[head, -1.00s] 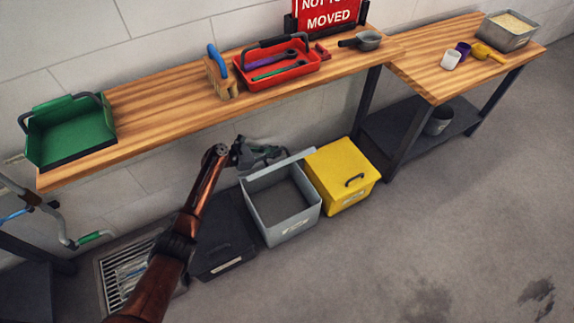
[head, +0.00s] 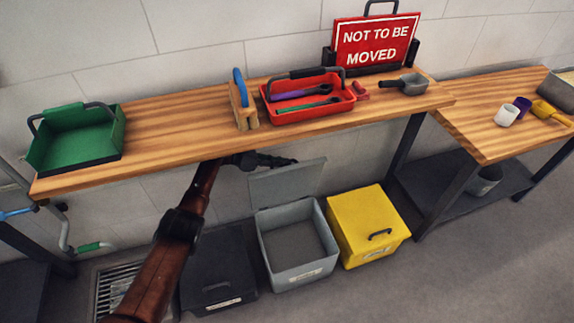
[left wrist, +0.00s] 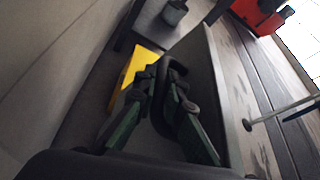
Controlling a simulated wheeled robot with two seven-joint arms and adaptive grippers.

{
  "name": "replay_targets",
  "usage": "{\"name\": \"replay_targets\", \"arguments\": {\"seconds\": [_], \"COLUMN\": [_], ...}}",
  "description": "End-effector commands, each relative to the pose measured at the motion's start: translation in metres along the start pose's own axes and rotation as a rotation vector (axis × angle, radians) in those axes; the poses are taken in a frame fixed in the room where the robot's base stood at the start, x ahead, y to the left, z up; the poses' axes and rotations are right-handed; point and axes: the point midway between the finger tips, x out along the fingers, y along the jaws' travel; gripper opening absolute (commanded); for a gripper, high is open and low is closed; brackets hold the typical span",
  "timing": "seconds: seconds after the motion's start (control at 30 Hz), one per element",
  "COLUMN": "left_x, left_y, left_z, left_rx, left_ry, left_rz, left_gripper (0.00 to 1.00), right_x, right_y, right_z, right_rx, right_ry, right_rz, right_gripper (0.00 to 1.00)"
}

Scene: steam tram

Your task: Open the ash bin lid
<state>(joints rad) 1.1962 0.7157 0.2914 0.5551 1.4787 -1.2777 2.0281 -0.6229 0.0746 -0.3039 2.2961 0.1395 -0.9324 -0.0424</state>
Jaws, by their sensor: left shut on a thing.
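The grey bin (head: 297,270) stands on the floor under the long bench, its inside in view. I take it as the ash bin, but its label is too small to read. Its grey lid (head: 288,185) is raised at the back of the bin, and also shows in the left wrist view (left wrist: 207,85). My left gripper (head: 276,160) is at the lid's upper edge, under the bench. In the left wrist view my left gripper (left wrist: 162,95) is shut on the lid's dark handle (left wrist: 163,68), partly hidden by the fingers. My right gripper is not in view.
A black bin (head: 215,270) and a yellow bin (head: 368,225) stand closed on either side. The wooden bench (head: 185,120) is just above my gripper, with a red tool tray (head: 310,110) and green tray (head: 75,140) on it. The floor at right is free.

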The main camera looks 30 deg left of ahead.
Motion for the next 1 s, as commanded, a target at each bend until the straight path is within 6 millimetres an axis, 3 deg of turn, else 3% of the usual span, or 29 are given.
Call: {"name": "replay_targets", "arguments": {"seconds": [0.4, 0.43, 0.67, 1.0], "left_x": [-0.0039, -0.0041, -0.0067, -0.0078], "left_y": [0.002, 0.002, 0.0032, 0.003], "left_z": [-0.0042, -0.0042, -0.0035, -0.0026], "left_rx": [-0.004, -0.004, -0.004, -0.003], "left_ry": [-0.002, -0.002, -0.003, -0.003], "left_rz": [0.003, 0.003, 0.005, 0.005], "left_gripper": [0.0, 0.11, 0.27, 0.27], "right_x": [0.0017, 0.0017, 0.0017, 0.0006], "right_y": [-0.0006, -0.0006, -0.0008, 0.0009], "right_z": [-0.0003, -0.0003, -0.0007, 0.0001], "right_rx": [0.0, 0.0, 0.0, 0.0], "right_ry": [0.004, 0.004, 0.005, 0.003], "right_rz": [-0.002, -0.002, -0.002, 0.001], "right_gripper": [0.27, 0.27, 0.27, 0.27]}}
